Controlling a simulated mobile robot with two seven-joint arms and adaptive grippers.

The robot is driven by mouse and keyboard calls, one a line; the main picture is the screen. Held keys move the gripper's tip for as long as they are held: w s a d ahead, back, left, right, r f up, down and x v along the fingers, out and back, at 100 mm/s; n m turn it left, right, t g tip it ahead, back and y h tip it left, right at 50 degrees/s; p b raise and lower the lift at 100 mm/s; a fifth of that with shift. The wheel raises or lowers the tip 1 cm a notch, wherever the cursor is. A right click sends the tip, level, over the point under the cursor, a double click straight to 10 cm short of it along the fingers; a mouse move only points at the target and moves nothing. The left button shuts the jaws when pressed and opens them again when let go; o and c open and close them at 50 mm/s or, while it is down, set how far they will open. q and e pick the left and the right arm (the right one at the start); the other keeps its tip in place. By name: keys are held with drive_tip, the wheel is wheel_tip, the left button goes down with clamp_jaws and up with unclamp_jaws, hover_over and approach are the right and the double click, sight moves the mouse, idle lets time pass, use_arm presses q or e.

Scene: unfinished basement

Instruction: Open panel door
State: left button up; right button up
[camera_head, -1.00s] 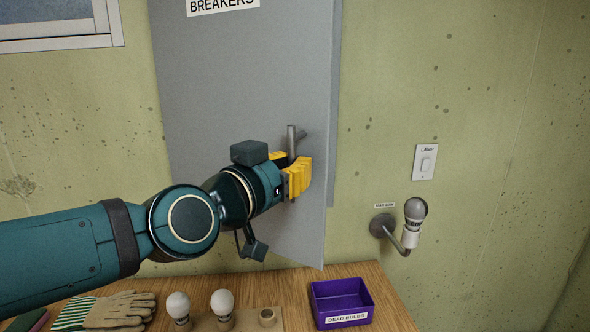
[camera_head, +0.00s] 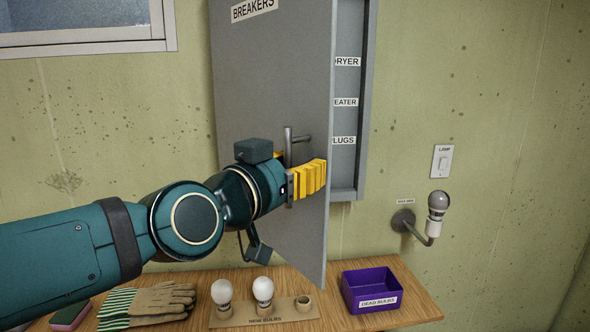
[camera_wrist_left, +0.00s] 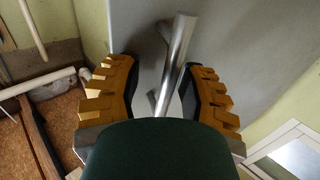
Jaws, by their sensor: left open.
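The grey panel door (camera_head: 265,95), labelled BREAKERS, stands partly open, swung out from the wall with its free edge at the right. Behind that edge the panel box (camera_head: 347,175) shows labels for dryer, heater and plugs. The metal bar handle (camera_head: 289,140) is on the door's front near the free edge. My left gripper (camera_head: 300,172) is at the handle's lower part, its yellow fingers open on either side of it. In the left wrist view the handle (camera_wrist_left: 176,55) lies between the two fingers, with a gap visible. My right gripper is not in view.
A wooden table (camera_head: 415,305) below holds gloves (camera_head: 160,302), a sponge (camera_head: 70,315), a holder with bulbs (camera_head: 265,312) and a purple dead-bulbs bin (camera_head: 371,288). A wall lamp (camera_head: 434,215) and switch (camera_head: 441,160) are at the right.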

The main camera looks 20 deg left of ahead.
use_arm(q)
drive_tip(key=shift+w+d+f, duration=0.1)
drive_tip(key=shift+w+d, duration=0.3)
drive_tip(key=shift+w, duration=0.15)
drive_tip(key=shift+s+a, duration=0.3)
drive_tip(key=shift+s, duration=0.25)
drive_tip(key=s+a, duration=0.1)
drive_tip(key=s, duration=0.9)
drive_tip(key=shift+s+a, duration=0.35)
